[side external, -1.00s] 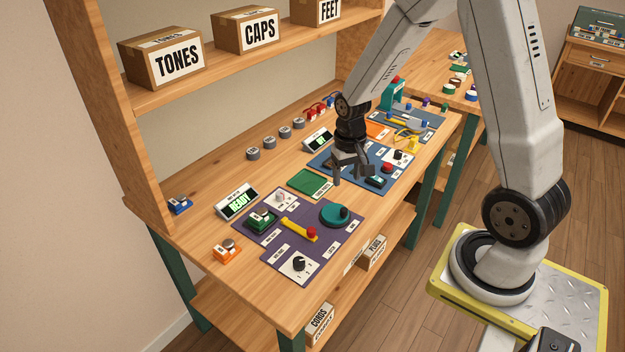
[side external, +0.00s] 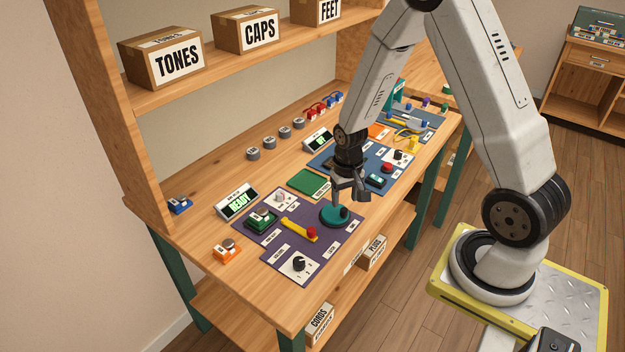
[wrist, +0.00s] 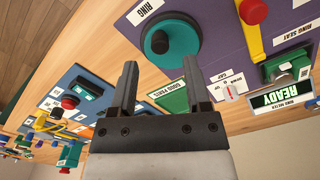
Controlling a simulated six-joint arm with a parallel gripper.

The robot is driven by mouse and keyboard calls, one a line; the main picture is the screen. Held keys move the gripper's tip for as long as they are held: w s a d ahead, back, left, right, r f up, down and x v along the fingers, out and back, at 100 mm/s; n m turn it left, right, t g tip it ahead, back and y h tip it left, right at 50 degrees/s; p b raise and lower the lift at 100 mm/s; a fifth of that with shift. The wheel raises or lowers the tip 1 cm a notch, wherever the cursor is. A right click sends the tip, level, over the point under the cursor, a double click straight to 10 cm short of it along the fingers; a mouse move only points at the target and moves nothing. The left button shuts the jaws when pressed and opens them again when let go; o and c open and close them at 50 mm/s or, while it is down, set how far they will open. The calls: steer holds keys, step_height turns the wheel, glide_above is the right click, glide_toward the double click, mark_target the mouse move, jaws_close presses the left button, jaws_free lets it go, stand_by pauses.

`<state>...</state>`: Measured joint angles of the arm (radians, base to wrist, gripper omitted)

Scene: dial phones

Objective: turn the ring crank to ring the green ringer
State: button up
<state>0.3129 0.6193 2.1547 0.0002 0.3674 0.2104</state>
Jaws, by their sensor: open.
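The ring crank (side external: 331,219) is a teal disc on the purple mat, with a dark knob seen in the wrist view (wrist: 159,42). A "RING" label lies beside it. My gripper (side external: 352,197) is open and empty, just above the crank. In the wrist view my gripper (wrist: 160,66) has its two fingers apart, with the disc beyond their tips. In the side view my gripper partly hides the crank. The green ringer (side external: 260,220) sits at the mat's left part, at the ring seat; it also shows in the wrist view (wrist: 289,66). The ring meter (side external: 237,202) reads "READY".
A yellow lever (side external: 297,227) with a red knob lies between crank and ringer. The purple mat (side external: 330,244) also holds white dial plates. A green pad (side external: 309,182) and a blue mat (side external: 322,160) lie behind. An orange block (side external: 227,252) stands at the left.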

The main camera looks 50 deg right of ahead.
mark_target(344, 209)
steer(key=shift+f, duration=2.35)
stand_by(0.5)
steer(key=shift+r, duration=0.15)
stand_by(0.5)
steer(key=c, duration=0.7)
steer(key=shift+o, duration=0.2)
steer(key=shift+w+a, duration=0.2)
steer(key=shift+a, duration=0.35)
steer(key=shift+w+a, duration=0.6)
steer(key=shift+w, duration=0.05)
stand_by(0.3)
steer(key=shift+w, duration=0.8)
stand_by(0.4)
steer(key=shift+w+d, duration=0.3)
steer(key=shift+w, duration=0.25)
stand_by(0.4)
